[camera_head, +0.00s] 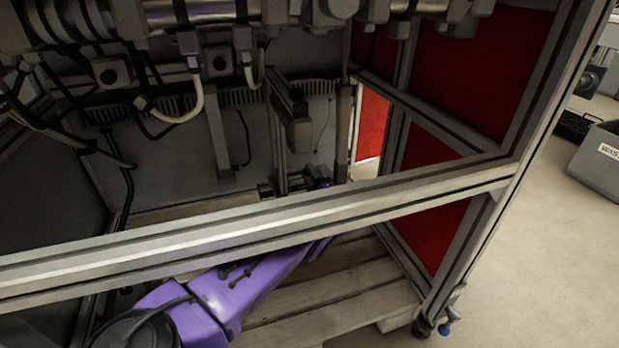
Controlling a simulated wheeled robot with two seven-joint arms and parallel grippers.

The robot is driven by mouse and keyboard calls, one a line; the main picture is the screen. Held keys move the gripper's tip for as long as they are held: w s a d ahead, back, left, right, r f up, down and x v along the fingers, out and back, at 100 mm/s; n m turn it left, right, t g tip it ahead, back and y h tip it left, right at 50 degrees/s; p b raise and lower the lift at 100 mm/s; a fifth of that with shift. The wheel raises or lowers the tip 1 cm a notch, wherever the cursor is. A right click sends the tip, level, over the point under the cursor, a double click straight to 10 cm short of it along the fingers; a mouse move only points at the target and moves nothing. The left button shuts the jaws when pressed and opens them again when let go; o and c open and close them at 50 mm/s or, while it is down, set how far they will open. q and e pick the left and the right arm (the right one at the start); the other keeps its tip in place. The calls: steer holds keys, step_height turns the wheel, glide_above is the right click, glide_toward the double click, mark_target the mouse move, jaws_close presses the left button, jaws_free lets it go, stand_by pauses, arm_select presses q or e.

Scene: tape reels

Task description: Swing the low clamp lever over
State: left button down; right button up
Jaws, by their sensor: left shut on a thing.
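My left arm, purple, comes in from the lower left and passes under the front metal beam. My left gripper (270,189) shows only in small part behind the beam's upper edge, low inside the machine frame. Its fingers are mostly hidden. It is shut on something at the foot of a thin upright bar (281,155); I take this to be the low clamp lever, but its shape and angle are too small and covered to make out. My right gripper is not in view.
The front beam (200,238) crosses between the view and the gripper. Cables and rollers hang above. Red panels (455,80) close the right side. A wooden pallet (340,300) lies below. A grey bin (597,160) stands on the open floor at right.

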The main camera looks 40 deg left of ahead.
arm_select(q)
steer(key=shift+w+r, duration=0.1)
steer(key=shift+r, duration=0.1)
steer(key=c, duration=0.8)
jaws_free()
steer(key=v, duration=1)
steer(key=shift+d+p, duration=0.25)
steer(key=shift+p, duration=0.15)
